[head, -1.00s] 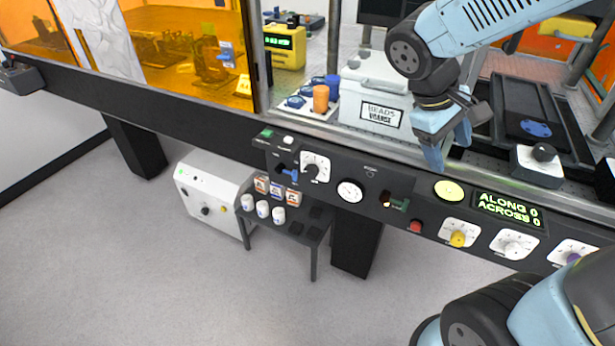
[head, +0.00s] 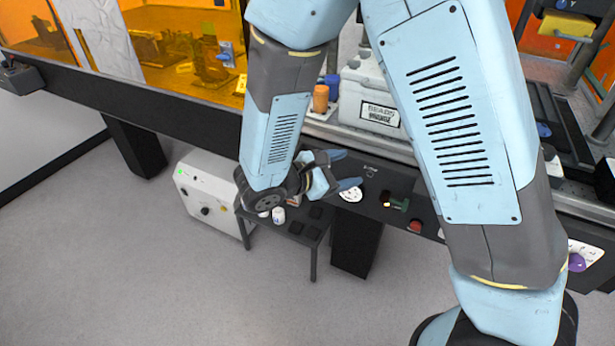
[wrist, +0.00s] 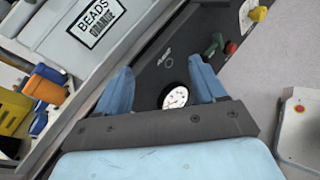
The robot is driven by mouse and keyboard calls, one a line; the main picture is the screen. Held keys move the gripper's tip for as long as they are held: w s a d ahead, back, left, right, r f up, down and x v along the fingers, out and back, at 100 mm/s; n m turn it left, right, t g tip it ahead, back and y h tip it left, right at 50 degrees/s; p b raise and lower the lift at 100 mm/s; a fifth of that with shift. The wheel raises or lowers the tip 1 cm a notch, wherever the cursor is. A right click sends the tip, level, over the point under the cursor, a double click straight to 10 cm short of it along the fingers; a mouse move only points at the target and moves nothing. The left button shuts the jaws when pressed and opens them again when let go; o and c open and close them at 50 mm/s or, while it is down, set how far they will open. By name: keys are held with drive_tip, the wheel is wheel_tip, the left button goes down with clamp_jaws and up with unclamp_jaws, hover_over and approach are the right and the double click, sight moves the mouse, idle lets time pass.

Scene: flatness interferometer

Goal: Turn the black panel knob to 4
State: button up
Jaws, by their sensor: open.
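The knob's setting cannot be read.
A green-handled switch (head: 397,204) and a red button (head: 415,226) are right of the dial. A white beads box (head: 370,95) stands behind the panel with an orange cylinder (head: 320,98) beside it. A white cabinet (head: 203,195) stands below left.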

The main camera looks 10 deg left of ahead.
drive_tip(key=s+a+f+n+t+y, duration=0.3)
drive_tip(key=a+f+n+t, duration=0.15)
drive_tip(key=a, duration=0.25)
drive_tip(key=s+a+f+n+t+y, duration=0.3)
drive_tip(key=a+f+n, duration=0.2)
drive_tip(key=a+f, duration=0.1)
drive_tip(key=x, duration=1.4)
drive_tip(key=shift+a+r, duration=0.2)
drive_tip(key=shift+a, duration=0.05)
drive_tip(key=c, duration=1.1)
drive_tip(key=shift+o, duration=0.2)
